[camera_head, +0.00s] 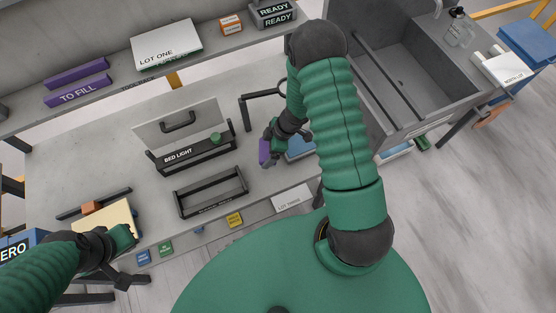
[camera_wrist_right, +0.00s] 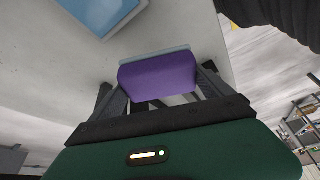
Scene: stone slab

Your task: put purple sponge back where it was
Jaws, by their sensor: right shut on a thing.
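The purple sponge (camera_wrist_right: 158,76) is between the two fingers of my right gripper (camera_wrist_right: 155,95) in the right wrist view, with a thin pale blue layer along its far edge. In the head view the purple sponge (camera_head: 265,152) shows at the tip of my right gripper (camera_head: 268,143), above the grey slab, near its front edge. A blue flat thing (camera_head: 299,146) lies just right of it, partly hidden by my right arm. My left gripper (camera_head: 125,240) is at the lower left, beside a cream block; its fingers are too unclear to tell their state.
A box marked BED LIGHT (camera_head: 185,140) with a raised lid and a black open tray (camera_head: 211,192) stand left of the sponge. A black frame (camera_head: 262,97) stands behind it. A grey sink-like basin (camera_head: 405,85) is at the right.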

